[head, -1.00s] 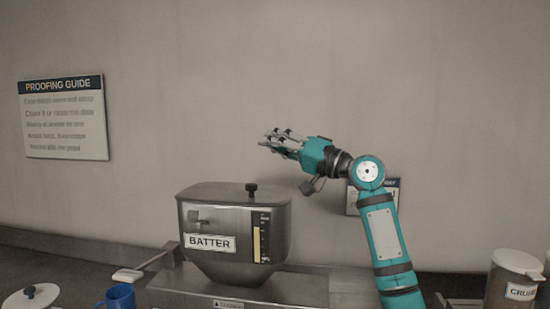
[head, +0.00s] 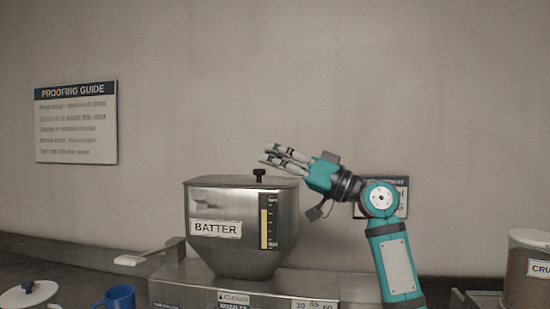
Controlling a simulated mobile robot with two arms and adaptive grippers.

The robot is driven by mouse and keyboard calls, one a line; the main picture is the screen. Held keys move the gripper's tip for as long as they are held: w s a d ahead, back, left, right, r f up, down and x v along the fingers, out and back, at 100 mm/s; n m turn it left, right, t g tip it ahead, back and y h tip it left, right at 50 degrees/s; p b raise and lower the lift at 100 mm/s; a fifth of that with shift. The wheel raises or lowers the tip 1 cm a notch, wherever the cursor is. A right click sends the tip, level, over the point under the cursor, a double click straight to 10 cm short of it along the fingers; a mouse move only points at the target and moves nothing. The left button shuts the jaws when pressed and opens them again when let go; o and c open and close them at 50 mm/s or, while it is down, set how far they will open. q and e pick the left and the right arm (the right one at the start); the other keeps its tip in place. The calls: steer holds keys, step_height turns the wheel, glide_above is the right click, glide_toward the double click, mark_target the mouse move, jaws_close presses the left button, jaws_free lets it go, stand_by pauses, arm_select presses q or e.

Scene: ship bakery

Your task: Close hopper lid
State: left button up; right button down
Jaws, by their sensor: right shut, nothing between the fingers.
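The batter hopper (head: 215,255) is a steel tank with a BATTER label, standing on a metal base in the head view. Its lid (head: 225,182) lies flat across the top, with a black knob (head: 259,174) on it toward the right. My right gripper (head: 268,155) is shut and empty, just above and to the right of the knob, fingers pointing left. I cannot tell whether it touches the knob. My left gripper is out of view.
A white-ended lever (head: 130,260) sticks out left of the hopper. A crumb canister (head: 525,275) stands at the far right. A proofing guide sign (head: 76,125) hangs on the wall.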

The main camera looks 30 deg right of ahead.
steer(key=shift+s+a+f, duration=0.1)
steer(key=shift+s+f, duration=0.05)
steer(key=shift+f, duration=0.2)
stand_by(0.3)
steer(key=shift+r, duration=0.1)
